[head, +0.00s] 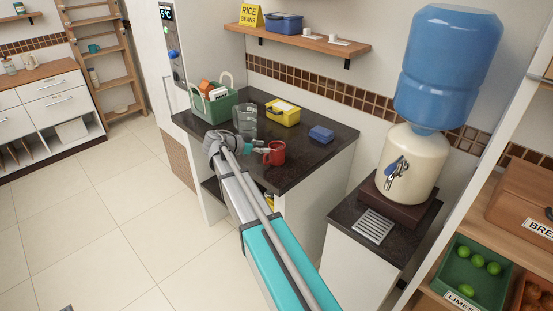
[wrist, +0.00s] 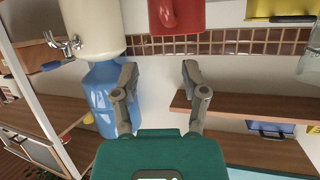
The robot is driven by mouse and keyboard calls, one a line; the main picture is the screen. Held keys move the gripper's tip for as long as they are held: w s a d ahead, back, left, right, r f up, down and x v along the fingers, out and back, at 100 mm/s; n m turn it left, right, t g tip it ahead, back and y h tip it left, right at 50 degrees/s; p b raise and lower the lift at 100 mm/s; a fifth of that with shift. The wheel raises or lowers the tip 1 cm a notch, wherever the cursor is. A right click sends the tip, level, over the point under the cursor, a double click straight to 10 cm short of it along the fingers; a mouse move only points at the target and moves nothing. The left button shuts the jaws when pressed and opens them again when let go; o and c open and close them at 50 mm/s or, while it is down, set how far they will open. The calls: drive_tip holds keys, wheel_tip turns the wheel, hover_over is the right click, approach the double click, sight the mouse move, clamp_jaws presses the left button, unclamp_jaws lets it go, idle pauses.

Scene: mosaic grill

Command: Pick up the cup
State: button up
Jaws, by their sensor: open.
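The red cup (head: 275,154) stands upright on the dark countertop (head: 318,150), near its front edge. My gripper (head: 263,147) is just left of the cup in the head view, at about its height. In the wrist view, which is upside down, the cup (wrist: 188,16) is at the top centre and cut off by the frame edge. Its handle faces the camera. My gripper (wrist: 160,70) is open there, its two fingers spread and nothing between them. The cup lies beyond the fingertips; whether they touch it I cannot tell.
A clear glass pitcher (head: 245,120) and a green basket (head: 215,104) stand behind-left of the cup. A wooden shelf (head: 300,38) hangs above; a water dispenser (head: 415,165) stands to the right.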

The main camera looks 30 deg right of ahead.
sight(284, 150)
drive_tip(key=shift+b+x, duration=0.35)
drive_tip(key=shift+x, duration=1.15)
drive_tip(key=shift+s+f+b+x, duration=0.1)
drive_tip(key=shift+f+b+x, duration=0.1)
drive_tip(key=shift+b+x, duration=0.5)
drive_tip(key=shift+s+f+b+x, duration=0.15)
drive_tip(key=shift+b+x, duration=0.15)
drive_tip(key=shift+x, duration=0.85)
drive_tip(key=shift+d+f, duration=0.2)
drive_tip(key=shift+d, duration=0.4)
clamp_jaws()
